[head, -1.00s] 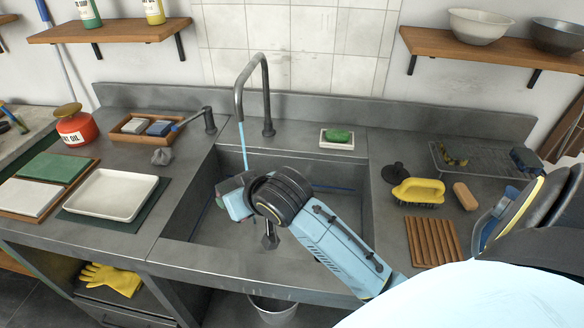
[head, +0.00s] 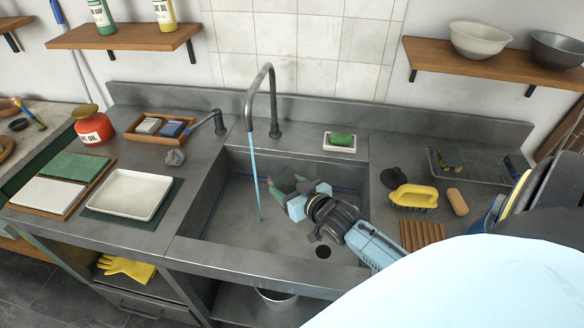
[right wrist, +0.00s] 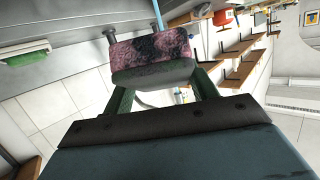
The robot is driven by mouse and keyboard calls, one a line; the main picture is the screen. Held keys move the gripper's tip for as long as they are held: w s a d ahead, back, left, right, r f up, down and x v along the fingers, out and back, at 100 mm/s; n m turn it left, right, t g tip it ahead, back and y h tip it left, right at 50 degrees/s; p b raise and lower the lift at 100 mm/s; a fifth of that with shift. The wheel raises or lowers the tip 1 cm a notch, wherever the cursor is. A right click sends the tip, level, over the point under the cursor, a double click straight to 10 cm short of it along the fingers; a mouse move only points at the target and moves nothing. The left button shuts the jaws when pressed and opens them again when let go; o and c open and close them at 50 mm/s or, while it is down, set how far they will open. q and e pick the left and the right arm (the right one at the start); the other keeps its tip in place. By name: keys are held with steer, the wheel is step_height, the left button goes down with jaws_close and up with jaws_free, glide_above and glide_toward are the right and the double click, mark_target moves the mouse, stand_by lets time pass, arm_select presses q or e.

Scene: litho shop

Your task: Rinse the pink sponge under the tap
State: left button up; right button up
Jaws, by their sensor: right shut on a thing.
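The pink sponge (right wrist: 150,48), blotched with dark stains, is pinched between the green fingers of my right gripper (right wrist: 160,85) in the right wrist view. In the head view only a small pink bit of it shows beside the fingers. My right gripper (head: 280,189) is held over the sink basin (head: 225,215), to the right of the water stream (head: 255,175). The tap (head: 270,95) is running, and its stream falls past the sponge to the basin floor, apart from it. My left gripper is out of view.
A soap dish (head: 339,149) with green soap stands behind the sink. A yellow brush (head: 413,196), a wooden block (head: 457,202) and a slatted board (head: 421,235) lie at right. A white tray (head: 128,195) and an oil can (head: 94,127) are at left.

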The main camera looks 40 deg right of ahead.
steer(key=r+b+x, duration=0.1)
steer(key=b+x, duration=0.6)
steer(key=x, duration=0.5)
steer(key=shift+w+a+b, duration=0.3)
steer(key=shift+w+a, duration=0.15)
steer(key=shift+a, duration=0.1)
steer(key=shift+d, duration=0.1)
steer(key=shift+d+f, duration=0.1)
steer(key=shift+d, duration=0.4)
steer(key=shift+a+p, duration=0.2)
steer(key=shift+p, duration=0.1)
steer(key=shift+a, duration=0.4)
steer(key=shift+d, duration=0.1)
